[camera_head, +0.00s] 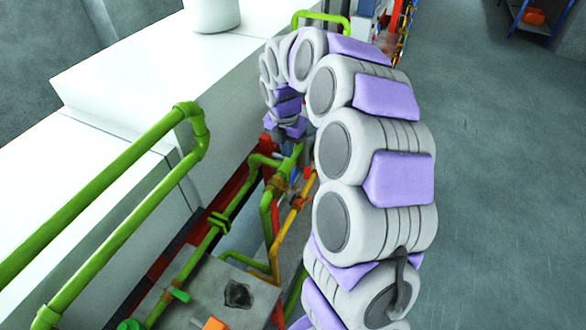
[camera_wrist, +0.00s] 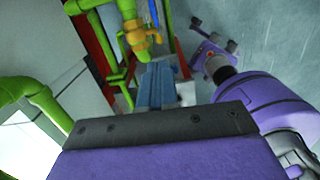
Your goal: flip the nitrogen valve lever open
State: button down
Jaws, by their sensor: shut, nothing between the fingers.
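A brass valve body (camera_wrist: 140,40) sits on a green pipe just beyond my fingers in the wrist view. In the head view a brass fitting (camera_head: 278,183) shows on the green pipe close below my gripper (camera_head: 287,163). I cannot make out which part is the nitrogen valve lever; my arm and gripper may cover it. My gripper's blue-grey fingers (camera_wrist: 153,82) are together and empty, pointing toward the pipes. They look a little short of the brass valve, and I cannot tell whether they touch anything.
Green pipes (camera_head: 110,195) run along the left beside a white housing (camera_head: 150,75). A yellow pipe (camera_head: 290,222) and red frame parts stand close to my arm. A green handle (camera_head: 180,296) and an orange one (camera_head: 215,323) are lower down. Open grey floor (camera_head: 500,180) lies to the right.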

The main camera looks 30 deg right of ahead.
jog(key=b, duration=0.1)
send_over(291, 179)
jog(key=s+a, duration=0.2)
notch_tip(291, 179, down, 10)
jog(key=shift+w+d+f, duration=0.45)
jog(key=shift+f, duration=0.2)
jog(key=shift+w+d+f, duration=0.45)
jog(key=shift+f, duration=0.15)
jog(key=shift+d, duration=0.1)
